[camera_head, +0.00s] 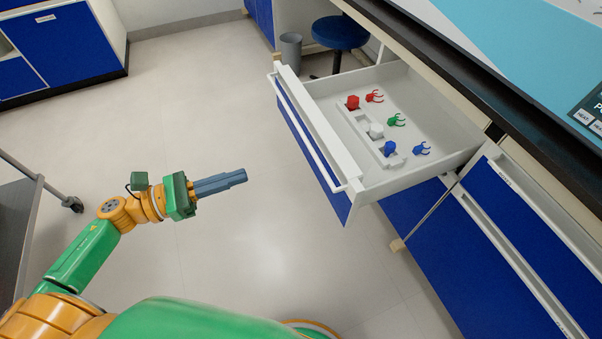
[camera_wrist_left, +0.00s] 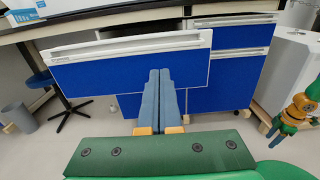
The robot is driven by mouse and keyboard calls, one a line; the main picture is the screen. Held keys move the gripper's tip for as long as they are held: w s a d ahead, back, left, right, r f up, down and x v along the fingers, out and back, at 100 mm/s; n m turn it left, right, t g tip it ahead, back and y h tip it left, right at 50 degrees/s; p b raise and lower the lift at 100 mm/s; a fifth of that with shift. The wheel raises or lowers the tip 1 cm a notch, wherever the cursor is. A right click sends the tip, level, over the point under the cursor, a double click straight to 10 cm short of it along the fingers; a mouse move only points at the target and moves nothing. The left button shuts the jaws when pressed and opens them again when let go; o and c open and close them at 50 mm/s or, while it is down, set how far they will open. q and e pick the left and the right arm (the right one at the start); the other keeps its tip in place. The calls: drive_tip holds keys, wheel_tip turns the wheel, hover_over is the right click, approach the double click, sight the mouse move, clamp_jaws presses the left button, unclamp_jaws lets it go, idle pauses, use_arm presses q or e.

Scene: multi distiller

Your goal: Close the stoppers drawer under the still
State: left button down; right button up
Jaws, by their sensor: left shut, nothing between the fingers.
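The stoppers drawer (camera_head: 440,130) is pulled well out from under the bench in the head view. Its blue front with a white handle rail (camera_head: 310,130) faces left. Inside lie red, white and blue stoppers and several small coloured clips. My left gripper (camera_head: 244,177) is shut and empty, to the left of the drawer front and apart from it, pointing at it. In the left wrist view the shut fingers (camera_wrist_left: 159,75) point toward the blue drawer front (camera_wrist_left: 110,75), overlapping its lower right part in the picture.
The black-edged bench top (camera_head: 440,60) runs above the drawer. Closed blue cabinets (camera_head: 510,225) stand to its right. A blue stool (camera_head: 340,33) and a grey bin (camera_head: 291,50) stand beyond the drawer. The floor between my left gripper and the drawer is clear.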

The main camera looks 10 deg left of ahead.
sight(311, 152)
use_arm(q)
drive_tip(key=p+x, duration=0.1)
drive_tip(key=x, duration=1.1)
drive_tip(key=shift+w+d+r+p, duration=0.15)
drive_tip(key=shift+w+r+p, duration=0.15)
drive_tip(key=shift+p, duration=0.1)
drive_tip(key=shift+w+d+f, duration=0.15)
drive_tip(key=shift+d, duration=0.1)
use_arm(e)
drive_tip(key=shift+s+a+r, duration=0.65)
drive_tip(key=shift+a+r, duration=0.3)
drive_tip(key=shift+r, duration=0.05)
drive_tip(key=shift+d, duration=0.15)
